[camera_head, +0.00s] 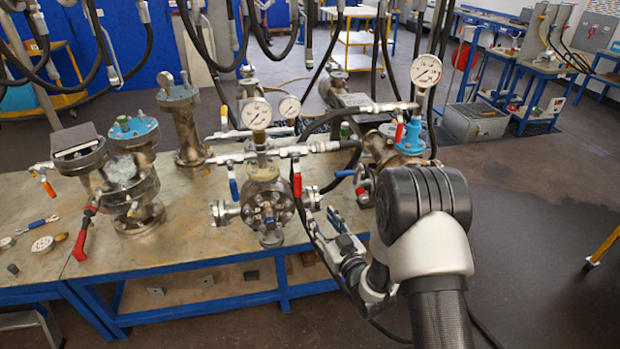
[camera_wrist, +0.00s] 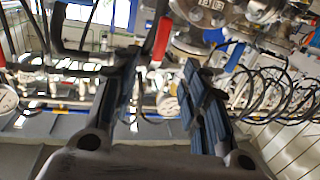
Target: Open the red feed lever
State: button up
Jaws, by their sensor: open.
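A red-handled lever (camera_head: 297,184) hangs down from the pipework on the right of the middle flanged vessel (camera_head: 268,205). Which red handle is the feed lever is not marked in the views. My gripper (camera_head: 325,222) is open, with its fingers just below and right of this lever in the head view. In the wrist view my gripper (camera_wrist: 160,85) shows two spread fingers with nothing held between them. A red handle (camera_wrist: 162,38) appears there beyond the fingertips, near the left finger; contact cannot be told.
A blue lever (camera_head: 233,188) hangs left of the middle vessel. Another red handle (camera_head: 80,238) is on the left vessel (camera_head: 125,185). Pressure gauges (camera_head: 257,114) and hoses crowd above the bench (camera_head: 190,245). Open floor (camera_head: 530,220) lies to the right.

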aim_at(299, 188)
jog(key=b+x, duration=0.1)
jog(key=x, duration=0.7)
jog(key=b+x, duration=0.1)
jog(key=x, duration=0.8)
jog(key=shift+a+r, duration=0.15)
jog(key=shift+a, duration=0.1)
jog(key=shift+c, duration=0.5)
grip_shut()
